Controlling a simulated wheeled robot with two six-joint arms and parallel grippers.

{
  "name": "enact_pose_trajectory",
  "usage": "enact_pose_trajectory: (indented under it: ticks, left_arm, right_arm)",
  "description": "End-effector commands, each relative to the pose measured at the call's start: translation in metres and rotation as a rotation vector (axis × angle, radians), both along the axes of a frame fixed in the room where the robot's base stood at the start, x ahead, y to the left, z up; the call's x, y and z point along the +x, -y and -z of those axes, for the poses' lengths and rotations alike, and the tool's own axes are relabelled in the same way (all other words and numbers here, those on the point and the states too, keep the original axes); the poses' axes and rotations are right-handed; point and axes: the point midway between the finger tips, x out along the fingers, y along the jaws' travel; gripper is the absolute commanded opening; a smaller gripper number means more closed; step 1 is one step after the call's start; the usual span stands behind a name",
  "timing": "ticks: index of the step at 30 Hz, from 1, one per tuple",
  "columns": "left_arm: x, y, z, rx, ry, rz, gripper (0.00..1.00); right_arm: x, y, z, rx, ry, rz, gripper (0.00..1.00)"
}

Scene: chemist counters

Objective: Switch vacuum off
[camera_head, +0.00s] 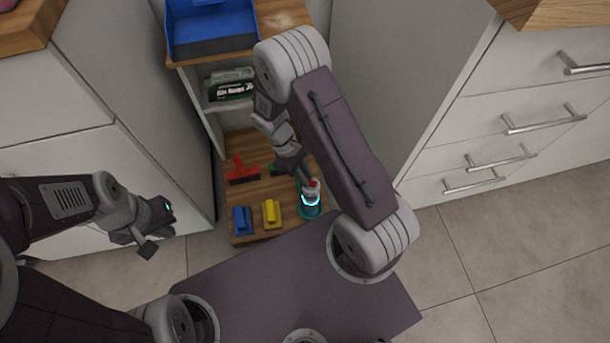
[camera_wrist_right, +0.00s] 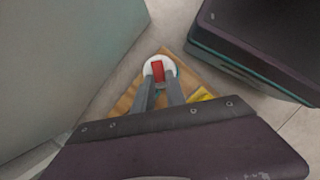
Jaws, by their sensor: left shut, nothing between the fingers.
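The vacuum, a small teal and white device with a glowing ring (camera_head: 310,205), stands on the low wooden shelf. Its red switch (camera_head: 313,183) is on top and also shows in the right wrist view (camera_wrist_right: 158,72). My right gripper (camera_wrist_right: 160,84) reaches down to the vacuum's top. Its fingers stand apart with the red switch at their tips; whether they touch it I cannot tell. In the head view my forearm and wrist cover part of the shelf beside it. My left gripper (camera_head: 148,249) is shut and empty, low at the left, away from the shelf.
A red brush (camera_head: 243,171), a blue tool (camera_head: 242,220) and a yellow tool (camera_head: 271,214) lie on the low wooden shelf (camera_head: 255,193). A blue bin (camera_head: 211,28) is above. White cabinets (camera_head: 380,80) flank the shelf; tiled floor (camera_head: 510,240) is free at the right.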

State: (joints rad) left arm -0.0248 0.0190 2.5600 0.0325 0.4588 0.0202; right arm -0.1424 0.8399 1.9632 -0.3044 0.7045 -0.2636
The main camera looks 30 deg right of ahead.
Motion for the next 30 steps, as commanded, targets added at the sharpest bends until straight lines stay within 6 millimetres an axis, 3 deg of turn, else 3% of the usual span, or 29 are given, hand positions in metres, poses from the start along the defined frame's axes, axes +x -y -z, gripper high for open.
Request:
enact_pose_trajectory:
  ticks: [11, 26, 27, 29, 30]
  left_arm:
    - [0.0, 0.0, -0.039, 0.0, 0.0, 0.0, 0.0]
    - [0.0, 0.0, -0.042, 0.0, 0.0, 0.0, 0.0]
    - [0.0, 0.0, -0.042, 0.0, 0.0, 0.0, 0.0]
    - [0.0, 0.0, -0.042, 0.0, 0.0, 0.0, 0.0]
    - [0.0, 0.0, -0.042, 0.0, 0.0, 0.0, 0.0]
  right_arm:
    - [-0.007, 0.005, -0.009, 0.117, 0.144, 0.004, 0.0]
    - [-0.007, 0.006, -0.005, 0.185, 0.231, 0.0, 0.0]
    - [-0.007, 0.006, -0.005, 0.185, 0.231, 0.0, 0.21]
    - [-0.007, 0.006, -0.005, 0.184, 0.23, 0.0, 0.38]
    - [-0.007, 0.006, -0.005, 0.184, 0.23, 0.0, 0.38]
